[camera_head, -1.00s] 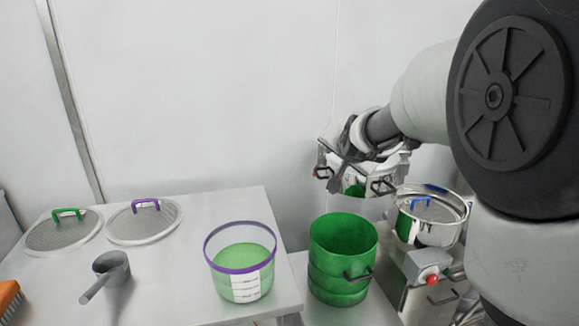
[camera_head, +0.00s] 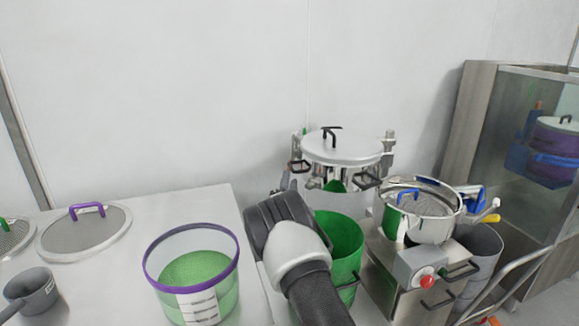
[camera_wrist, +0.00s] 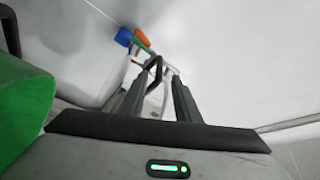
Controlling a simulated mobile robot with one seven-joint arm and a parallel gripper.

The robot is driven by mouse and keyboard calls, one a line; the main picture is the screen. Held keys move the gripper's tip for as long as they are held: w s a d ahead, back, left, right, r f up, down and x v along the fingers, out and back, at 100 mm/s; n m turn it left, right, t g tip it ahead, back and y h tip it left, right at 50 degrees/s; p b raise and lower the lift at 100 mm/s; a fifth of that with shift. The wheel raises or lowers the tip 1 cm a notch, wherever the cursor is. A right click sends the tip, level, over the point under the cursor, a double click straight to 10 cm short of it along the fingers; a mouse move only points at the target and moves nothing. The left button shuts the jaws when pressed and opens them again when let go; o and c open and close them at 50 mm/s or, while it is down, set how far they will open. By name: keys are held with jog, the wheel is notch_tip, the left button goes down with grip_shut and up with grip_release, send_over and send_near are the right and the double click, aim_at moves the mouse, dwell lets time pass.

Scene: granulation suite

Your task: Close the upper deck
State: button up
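The upper deck (camera_head: 343,150) is a steel unit with a round lid, a black top handle and black side handles. In the head view it stands raised, swung out to the left over the green drum (camera_head: 345,240). The lower deck (camera_head: 433,226), an open steel ring holding a blue-handled sieve (camera_head: 408,192), sits apart to its right on the machine body (camera_head: 400,275). My gripper (camera_head: 262,212) is in front and to the left of the upper deck, below it, and touches no handle that I can make out. In the wrist view its fingers (camera_wrist: 155,95) are apart.
A table (camera_head: 215,205) at left bears a purple-rimmed tub (camera_head: 195,270) of green granules, a purple-handled sieve (camera_head: 85,232) and a scoop (camera_head: 30,290). A red button (camera_head: 427,281) is on the machine's front. A glass-fronted cabinet (camera_head: 535,140) stands at right.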

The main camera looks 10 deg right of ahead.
aim_at(291, 166)
jog(key=shift+b+x, duration=1)
jog(key=shift+x, duration=2.8)
jog(key=shift+f, duration=0.1)
grip_shut()
